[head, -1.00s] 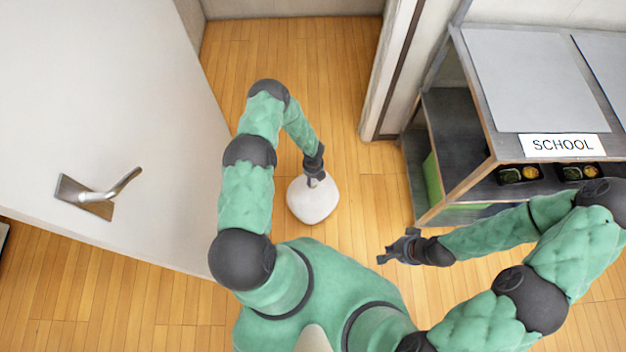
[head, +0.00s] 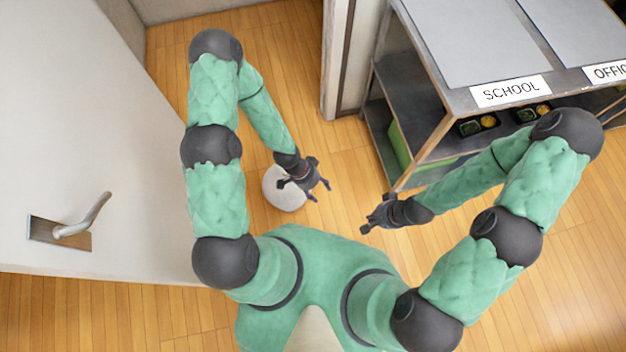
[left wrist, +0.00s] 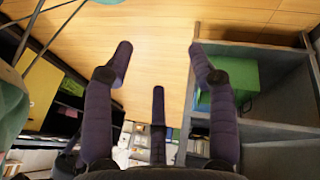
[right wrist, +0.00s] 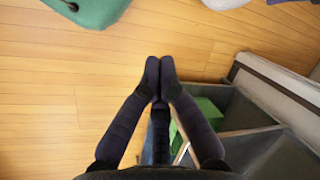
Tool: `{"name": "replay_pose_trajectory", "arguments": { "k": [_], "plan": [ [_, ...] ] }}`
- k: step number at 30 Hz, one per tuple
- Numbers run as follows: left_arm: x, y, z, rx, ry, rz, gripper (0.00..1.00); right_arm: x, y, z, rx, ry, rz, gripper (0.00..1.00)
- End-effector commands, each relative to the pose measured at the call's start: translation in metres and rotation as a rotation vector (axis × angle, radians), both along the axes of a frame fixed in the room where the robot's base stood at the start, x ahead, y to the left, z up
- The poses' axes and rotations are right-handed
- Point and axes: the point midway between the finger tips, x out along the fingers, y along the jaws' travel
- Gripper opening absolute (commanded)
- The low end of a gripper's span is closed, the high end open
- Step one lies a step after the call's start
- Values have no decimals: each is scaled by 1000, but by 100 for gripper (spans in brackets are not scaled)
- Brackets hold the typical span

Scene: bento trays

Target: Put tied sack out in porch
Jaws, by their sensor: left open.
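The pale, rounded sack (head: 283,190) sits on the wooden floor in the head view, partly hidden by my left gripper. My left gripper (head: 322,186) is open and empty, just above and to the right of the sack. Its spread fingers (left wrist: 158,55) show only floor and shelving between them in the left wrist view. My right gripper (head: 366,216) is to the right of the sack, apart from it. Its fingertips (right wrist: 160,65) are together with nothing between them in the right wrist view. The sack's tie cannot be made out.
A white door (head: 85,130) with a lever handle (head: 80,222) stands open on the left. The door frame (head: 335,65) stands right of the opening, with bare floor (head: 275,45) beyond. A shelf unit (head: 440,85) labelled SCHOOL (head: 510,91) holds bento trays and a green box.

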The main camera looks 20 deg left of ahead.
Motion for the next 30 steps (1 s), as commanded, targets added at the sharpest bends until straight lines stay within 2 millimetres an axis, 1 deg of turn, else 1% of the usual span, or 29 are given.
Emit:
{"name": "replay_pose_trajectory", "arguments": {
  "k": [1,3,6,9,13,20,23,26,27,29,30],
  "plan": [
    [-11,-5,12,2,56,148,57,0,0,0,0,0,0,0],
    [-25,-8,25,13,132,355,57,0,0,0,0,0,0,0],
    [-40,-7,37,34,210,583,57,0,0,0,0,0,0,0],
    [-50,-5,44,53,254,722,57,0,0,0,0,0,0,0],
    [-55,-4,47,63,275,788,57,0,0,0,0,0,0,0],
    [-55,-4,47,63,275,789,57,0,0,0,0,0,0,0],
    [-55,-4,52,63,275,788,57,0,0,6,0,0,0,0],
    [-55,-4,64,63,274,787,57,0,0,18,0,0,0,0],
    [-55,-4,69,63,274,787,57,0,0,23,0,0,0,14],
    [-54,-4,74,63,274,787,57,0,0,28,0,0,0,31],
    [-54,-4,75,63,274,787,57,0,0,29,0,-1,0,42]
  ]
}}
